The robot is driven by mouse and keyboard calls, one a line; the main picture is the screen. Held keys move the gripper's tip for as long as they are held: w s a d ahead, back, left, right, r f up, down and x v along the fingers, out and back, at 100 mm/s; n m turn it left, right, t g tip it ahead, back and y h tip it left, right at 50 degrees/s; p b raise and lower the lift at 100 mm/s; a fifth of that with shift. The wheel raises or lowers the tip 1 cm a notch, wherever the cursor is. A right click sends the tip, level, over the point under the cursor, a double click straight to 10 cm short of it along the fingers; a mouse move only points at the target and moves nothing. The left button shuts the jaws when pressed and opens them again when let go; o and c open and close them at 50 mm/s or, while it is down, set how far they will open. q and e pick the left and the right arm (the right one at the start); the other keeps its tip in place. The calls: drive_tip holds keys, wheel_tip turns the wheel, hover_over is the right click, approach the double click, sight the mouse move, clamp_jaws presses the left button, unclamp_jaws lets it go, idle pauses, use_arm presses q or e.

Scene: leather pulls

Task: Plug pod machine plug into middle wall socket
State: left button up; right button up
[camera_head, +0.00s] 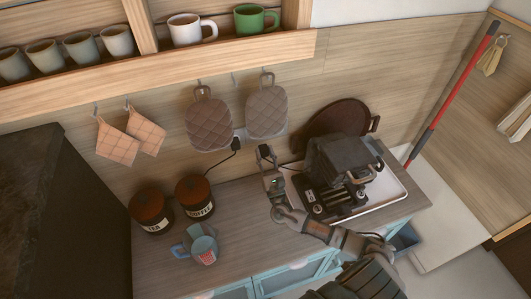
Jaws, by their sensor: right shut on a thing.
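The dark pod machine (345,158) stands on a white tray on the counter at the right. My right gripper (267,162) reaches up from the lower right, left of the machine and in front of the wall. It is shut on a small dark thing, which looks like the pod machine plug (264,151), just below the right oven mitt. A pale wall socket strip (241,133) shows partly between and below the mitts. A black plug (236,144) with a cord sits at its left part. The middle socket is not clearly visible. My left gripper is out of view.
Two quilted mitts (208,122) hang over the socket area. A round brown board (338,118) leans behind the machine. Mugs (187,29) line the shelf above.

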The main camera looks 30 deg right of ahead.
sight(262, 145)
drive_tip(key=shift+s+a+r, duration=0.25)
drive_tip(key=shift+s+a, duration=0.05)
drive_tip(key=shift+a, duration=0.05)
drive_tip(key=shift+w, duration=0.2)
drive_tip(key=shift+w+f, duration=0.2)
drive_tip(key=shift+w, duration=0.15)
drive_tip(key=shift+w+d+b, duration=0.25)
drive_tip(key=shift+w+d, duration=0.1)
drive_tip(key=shift+w, duration=0.25)
drive_tip(key=shift+w+d+b, duration=0.25)
drive_tip(key=shift+w+d, duration=0.05)
drive_tip(key=shift+w, duration=0.3)
drive_tip(key=shift+w+d+f, duration=0.15)
drive_tip(key=shift+w+d, duration=0.25)
drive_tip(key=shift+w, duration=0.25)
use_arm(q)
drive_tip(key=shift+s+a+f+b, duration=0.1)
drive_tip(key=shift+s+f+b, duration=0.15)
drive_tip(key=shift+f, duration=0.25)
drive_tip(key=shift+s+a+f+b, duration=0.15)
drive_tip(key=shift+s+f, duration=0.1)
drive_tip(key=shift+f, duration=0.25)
use_arm(e)
drive_tip(key=shift+w+a, duration=0.3)
drive_tip(key=shift+w, duration=0.35)
drive_tip(key=shift+r, duration=0.2)
